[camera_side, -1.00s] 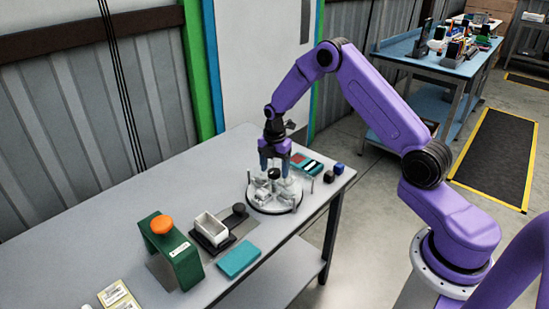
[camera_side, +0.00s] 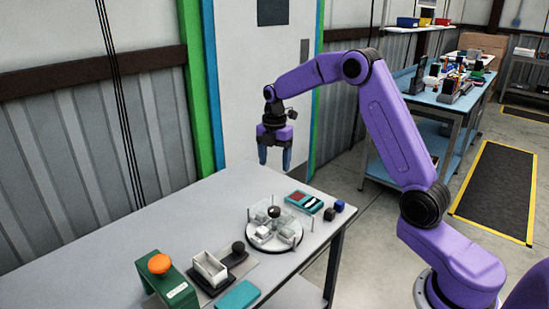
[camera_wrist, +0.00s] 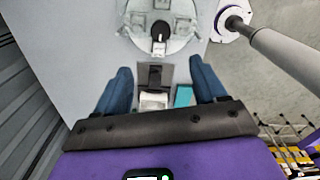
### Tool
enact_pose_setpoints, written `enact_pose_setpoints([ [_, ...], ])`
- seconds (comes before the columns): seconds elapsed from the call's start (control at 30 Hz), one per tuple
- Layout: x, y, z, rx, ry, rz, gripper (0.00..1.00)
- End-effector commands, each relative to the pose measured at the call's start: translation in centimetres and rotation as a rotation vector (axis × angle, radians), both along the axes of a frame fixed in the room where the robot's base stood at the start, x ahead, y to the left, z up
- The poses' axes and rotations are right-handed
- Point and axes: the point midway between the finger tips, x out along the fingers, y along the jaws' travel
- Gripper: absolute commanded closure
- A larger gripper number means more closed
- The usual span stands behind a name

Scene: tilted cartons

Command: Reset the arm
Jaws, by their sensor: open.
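My gripper (camera_side: 275,158) hangs in the air above the far part of the table, pointing down. Its two blue fingers are apart and nothing is between them. In the wrist view my gripper (camera_wrist: 160,88) also shows open and empty. A round clear carousel (camera_side: 274,234) with a black centre knob and pale cartons on it stands on the table below my gripper. In the wrist view the carousel (camera_wrist: 185,42) is at the top. A white open box (camera_side: 209,270) sits in a black holder with a black round knob beside it.
A green stand with an orange button (camera_side: 159,264) is at the table's front left. A teal block (camera_side: 238,296) lies near the front edge. A teal tray (camera_side: 304,201) and small dark and blue cubes (camera_side: 339,206) lie right of the carousel. The table's left part (camera_side: 120,240) is clear.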

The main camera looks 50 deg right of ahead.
Motion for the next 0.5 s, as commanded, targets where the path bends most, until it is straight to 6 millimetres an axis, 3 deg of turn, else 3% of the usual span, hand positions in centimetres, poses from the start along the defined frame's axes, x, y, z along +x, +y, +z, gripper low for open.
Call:
enact_pose_setpoints([
  [0.5, -0.23, 0.51, 0.79, 0.0, 0.0, -0.004, 0.29],
])
